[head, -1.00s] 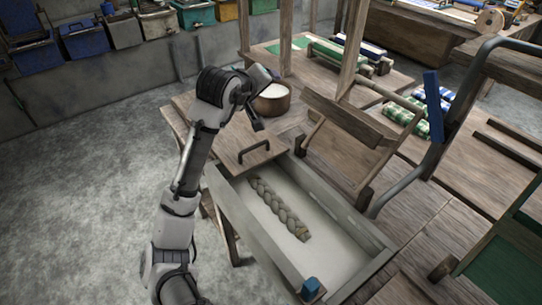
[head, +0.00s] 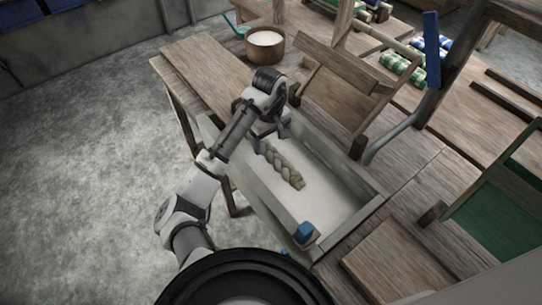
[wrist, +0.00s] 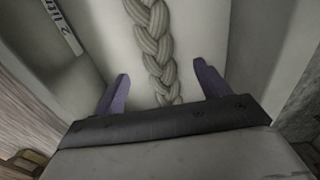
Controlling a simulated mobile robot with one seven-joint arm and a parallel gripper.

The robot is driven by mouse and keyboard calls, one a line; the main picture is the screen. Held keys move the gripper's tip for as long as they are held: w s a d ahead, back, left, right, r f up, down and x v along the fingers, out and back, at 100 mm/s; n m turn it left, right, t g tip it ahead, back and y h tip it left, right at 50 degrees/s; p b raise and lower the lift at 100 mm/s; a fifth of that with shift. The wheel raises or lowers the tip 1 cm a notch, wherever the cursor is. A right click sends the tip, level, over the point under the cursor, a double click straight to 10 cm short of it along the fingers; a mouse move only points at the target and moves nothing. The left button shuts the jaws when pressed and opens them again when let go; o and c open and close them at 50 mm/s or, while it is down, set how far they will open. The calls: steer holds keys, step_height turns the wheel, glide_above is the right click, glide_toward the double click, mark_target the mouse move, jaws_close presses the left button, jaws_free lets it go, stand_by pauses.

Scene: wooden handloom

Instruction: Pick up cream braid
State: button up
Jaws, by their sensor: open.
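The cream braid (head: 284,168) lies on the pale bottom of an open wooden drawer or trough (head: 345,212). Its upper end is hidden behind my arm in the head view. In the wrist view the braid (wrist: 154,45) runs from the top edge down between my two fingers. My gripper (wrist: 160,88) is open, with one dark purple finger on each side of the braid's line. In the head view my gripper (head: 268,136) is over the far end of the drawer, above the braid. Nothing shows between the fingers except the braid below; I cannot tell the exact height.
The drawer walls stand close on both sides of the braid. A round wooden bowl (head: 265,46) with white contents stands behind. A slanted wooden board (head: 345,85) rises to the right of the drawer. A label with writing (wrist: 62,25) shows in the wrist view.

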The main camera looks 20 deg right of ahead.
mark_target(271, 151)
steer(key=shift+s+d+f+b, duration=0.1)
steer(key=shift+f+b, duration=0.1)
steer(key=shift+f, duration=1.2)
steer(key=shift+s+d+f+b, duration=0.1)
steer(key=shift+f+b, duration=0.1)
steer(key=shift+f, duration=1.2)
steer(key=c, duration=1.4)
